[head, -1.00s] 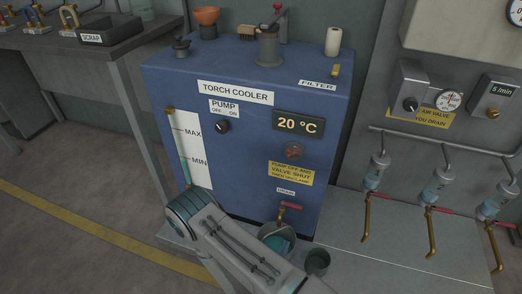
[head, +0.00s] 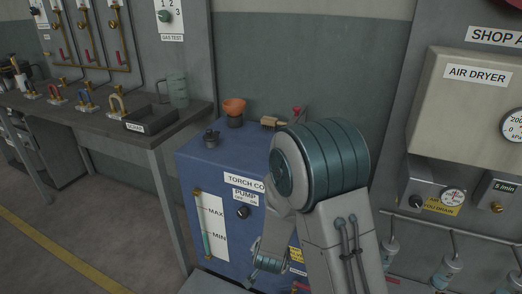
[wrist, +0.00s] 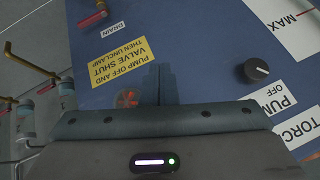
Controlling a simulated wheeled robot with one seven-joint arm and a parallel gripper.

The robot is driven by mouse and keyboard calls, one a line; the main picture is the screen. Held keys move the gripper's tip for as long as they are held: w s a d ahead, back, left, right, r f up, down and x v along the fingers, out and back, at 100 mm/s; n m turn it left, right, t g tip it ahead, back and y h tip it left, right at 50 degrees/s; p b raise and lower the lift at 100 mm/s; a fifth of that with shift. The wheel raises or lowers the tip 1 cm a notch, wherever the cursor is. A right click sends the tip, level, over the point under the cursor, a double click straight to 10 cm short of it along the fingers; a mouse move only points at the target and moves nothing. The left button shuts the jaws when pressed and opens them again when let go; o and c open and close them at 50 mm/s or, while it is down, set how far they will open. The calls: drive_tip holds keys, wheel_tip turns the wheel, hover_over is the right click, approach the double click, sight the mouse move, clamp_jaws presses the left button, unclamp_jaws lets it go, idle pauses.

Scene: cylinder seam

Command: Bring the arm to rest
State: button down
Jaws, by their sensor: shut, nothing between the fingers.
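My gripper (wrist: 162,84) shows in the wrist view with its two dark fingers together and nothing between them. It is in front of the blue torch cooler (wrist: 205,35), whose front is seen upside down there. Whether the fingertips touch the panel, I cannot tell. In the head view my raised arm stands before the cooler (head: 200,165) and hides its right part, with the temperature display. The gripper's fingers cannot be made out in that view.
Near the fingers are a red round fitting (wrist: 127,98), a pump knob (wrist: 257,69) and a red drain handle (wrist: 93,19). An air dryer (head: 470,95) is on the right wall. A workbench (head: 70,105) stands left. Floor at lower left is clear.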

wheel_tip(320, 180, up, 13)
drive_tip(key=s+n+g+y+p, duration=0.1)
drive_tip(key=s+n+y+p, duration=0.1)
drive_tip(key=p, duration=0.2)
drive_tip(key=s+d+r+n+g+p, duration=0.1)
drive_tip(key=s+d+r+p, duration=0.2)
drive_tip(key=s+r, duration=0.3)
drive_tip(key=s+d+r+n+g+h+p, duration=0.1)
drive_tip(key=s+d+r+p, duration=0.3)
drive_tip(key=r, duration=0.7)
drive_tip(key=s+d+r+n+g+p, duration=0.1)
drive_tip(key=s+d+r+n+p, duration=0.2)
drive_tip(key=s+d+r, duration=0.2)
drive_tip(key=s+r, duration=0.3)
drive_tip(key=shift+r+g+p, duration=0.2)
drive_tip(key=shift+g+p, duration=0.1)
drive_tip(key=shift+p, duration=0.1)
